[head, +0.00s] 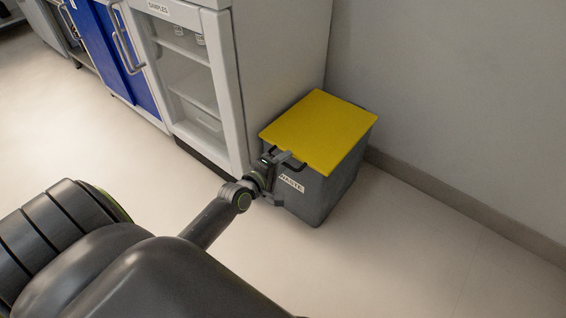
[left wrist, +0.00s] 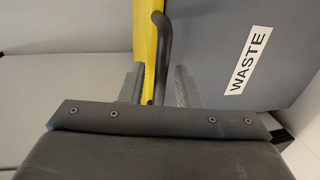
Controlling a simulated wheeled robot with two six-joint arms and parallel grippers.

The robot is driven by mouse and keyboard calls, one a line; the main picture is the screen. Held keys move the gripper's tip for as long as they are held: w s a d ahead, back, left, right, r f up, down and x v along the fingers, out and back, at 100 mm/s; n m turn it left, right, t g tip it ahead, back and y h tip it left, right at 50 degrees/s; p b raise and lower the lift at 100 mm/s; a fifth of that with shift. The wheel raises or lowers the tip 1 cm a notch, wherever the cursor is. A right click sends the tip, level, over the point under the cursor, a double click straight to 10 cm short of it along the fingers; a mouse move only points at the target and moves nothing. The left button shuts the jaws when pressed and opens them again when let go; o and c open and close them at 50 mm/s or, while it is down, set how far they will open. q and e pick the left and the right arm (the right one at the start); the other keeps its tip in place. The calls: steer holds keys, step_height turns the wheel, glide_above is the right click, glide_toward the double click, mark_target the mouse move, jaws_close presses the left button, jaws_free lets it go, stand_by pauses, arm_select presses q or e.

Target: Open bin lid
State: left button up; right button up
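The waste bin (head: 335,191) is a grey box with a white WASTE label, standing against the wall beside a cabinet. Its flat yellow lid (head: 320,128) lies shut on top. A dark handle (head: 298,162) sits at the lid's front edge. My left gripper (head: 277,172) is at the bin's front, by the handle. In the left wrist view, the handle (left wrist: 163,45) and the lid's yellow edge (left wrist: 146,40) run down between the two spread fingers, with a gap beside the handle. My right gripper is not in view.
A white cabinet (head: 285,50) with a glass-fronted SAMPLES section stands close to the bin's left. Blue doors (head: 105,45) are farther left. The grey wall (head: 450,100) is close behind the bin. The floor (head: 420,250) to the right and front is clear.

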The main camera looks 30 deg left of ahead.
arm_select(q)
jaws_close()
steer(key=shift+r+p, duration=0.3)
steer(key=shift+p, duration=0.15)
